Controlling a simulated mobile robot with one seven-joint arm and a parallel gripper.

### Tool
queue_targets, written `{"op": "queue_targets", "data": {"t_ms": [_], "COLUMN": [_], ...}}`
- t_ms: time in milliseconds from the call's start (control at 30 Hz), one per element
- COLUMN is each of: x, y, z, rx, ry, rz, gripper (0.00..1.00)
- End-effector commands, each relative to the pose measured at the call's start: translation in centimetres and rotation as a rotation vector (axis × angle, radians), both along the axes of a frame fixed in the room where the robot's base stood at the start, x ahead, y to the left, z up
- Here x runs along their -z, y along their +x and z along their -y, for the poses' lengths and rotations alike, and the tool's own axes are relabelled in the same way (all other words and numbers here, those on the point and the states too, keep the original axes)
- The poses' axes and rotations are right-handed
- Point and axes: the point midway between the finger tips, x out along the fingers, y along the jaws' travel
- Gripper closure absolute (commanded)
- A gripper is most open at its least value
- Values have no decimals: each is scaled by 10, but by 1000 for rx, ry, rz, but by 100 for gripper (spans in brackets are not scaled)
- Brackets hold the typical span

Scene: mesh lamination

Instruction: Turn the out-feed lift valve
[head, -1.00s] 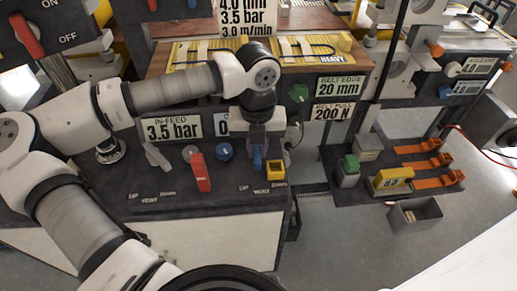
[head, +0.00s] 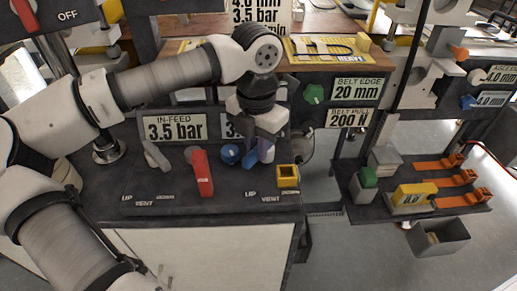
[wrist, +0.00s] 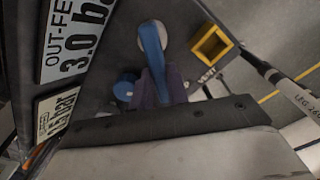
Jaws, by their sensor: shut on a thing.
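The out-feed lift valve has a blue lever (head: 250,160), on the dark console's right part. In the head view it slants down and to the left, above the UP, VENT and DOWN marks. In the wrist view the blue lever (wrist: 151,42) runs from its pale round hub down between my fingers. My gripper (head: 262,151) reaches down from above and is shut on the lever. In the wrist view my gripper (wrist: 157,86) shows purplish fingers on both sides of the lever. The fingers hide part of the lever.
A blue knob (head: 230,154) sits just left of the lever, and a yellow square holder (head: 288,177) just right. A red lever (head: 203,174) and a grey in-feed lever (head: 156,156) stand farther left. The OUT-FEED 3.0 bar sign (wrist: 77,35) shows beside the valve. The console's front is clear.

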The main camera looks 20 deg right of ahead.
Motion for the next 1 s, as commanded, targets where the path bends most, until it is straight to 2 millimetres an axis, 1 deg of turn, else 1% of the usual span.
{"op": "queue_targets", "data": {"t_ms": [467,500,633,667,900,1000], "x": [-1,-1,-1,-1,0,-4], "y": [1,1,1,1,1,1], "z": [0,0,0,0,0,0], "rx": [19,19,18,18,17,16], "ry": [-1,-1,-1,0,-1,0], "rz": [2,2,2,1,1,1], "gripper": [100,81,64,62,62,62]}}
